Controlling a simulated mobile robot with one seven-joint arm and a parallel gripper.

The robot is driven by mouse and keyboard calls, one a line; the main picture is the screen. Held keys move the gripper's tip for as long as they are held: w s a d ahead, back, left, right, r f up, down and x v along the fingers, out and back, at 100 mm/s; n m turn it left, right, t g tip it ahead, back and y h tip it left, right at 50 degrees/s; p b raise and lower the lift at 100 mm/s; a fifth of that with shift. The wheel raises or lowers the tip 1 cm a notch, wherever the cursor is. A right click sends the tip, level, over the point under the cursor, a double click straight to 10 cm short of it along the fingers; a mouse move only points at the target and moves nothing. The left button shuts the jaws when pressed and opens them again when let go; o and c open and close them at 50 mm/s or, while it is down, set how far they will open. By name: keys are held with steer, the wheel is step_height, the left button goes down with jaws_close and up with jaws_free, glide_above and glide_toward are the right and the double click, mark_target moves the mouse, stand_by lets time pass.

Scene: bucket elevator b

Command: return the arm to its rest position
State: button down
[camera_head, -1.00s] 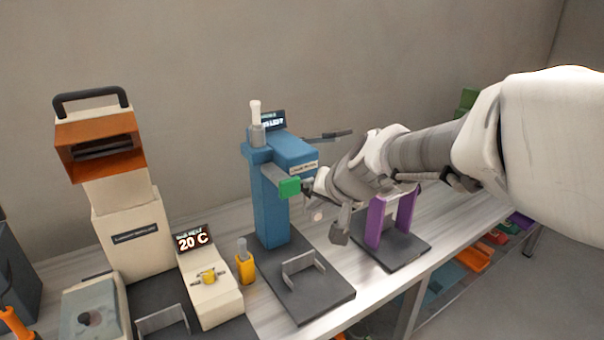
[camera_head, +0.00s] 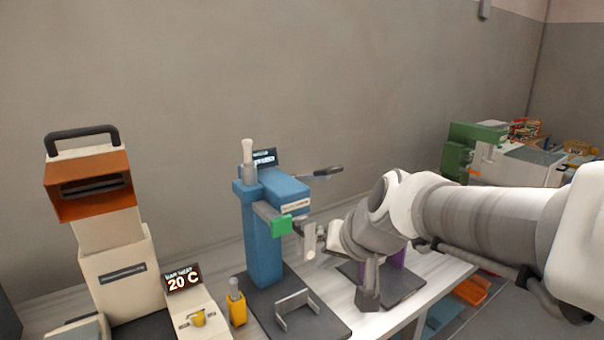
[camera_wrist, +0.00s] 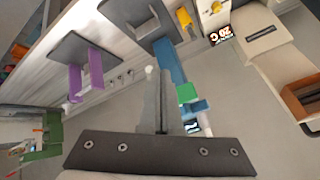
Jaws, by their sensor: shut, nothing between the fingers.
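My arm reaches in from the right in the head view, bent above the bench. My gripper (camera_head: 311,242) is shut and empty. It points left, just right of the green block (camera_head: 282,226) on the blue press (camera_head: 263,235); whether they touch cannot be told. In the wrist view the closed fingers (camera_wrist: 160,88) stick up from the dark mounting plate, with the blue press (camera_wrist: 170,65) beside them on the right. The purple stand (camera_head: 397,258) is partly hidden behind my arm and shows clearly in the wrist view (camera_wrist: 88,77).
A cream machine with an orange hood (camera_head: 92,185) and a 20 C display (camera_head: 183,279) stand at left. A yellow holder (camera_head: 237,308) is beside the press. A lever (camera_head: 322,172) sticks out right of the press. A green machine (camera_head: 462,150) stands far right.

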steer(key=s+d+f+h, duration=0.1)
steer(key=s+d, duration=0.4)
steer(key=s, duration=0.3)
steer(key=s+d+f+g+h, duration=0.1)
steer(key=s+d, duration=0.3)
steer(key=s, duration=0.4)
steer(key=shift+s+d+n+g+h, duration=0.3)
steer(key=shift+d+n+h, duration=0.1)
steer(key=shift+h, duration=0.4)
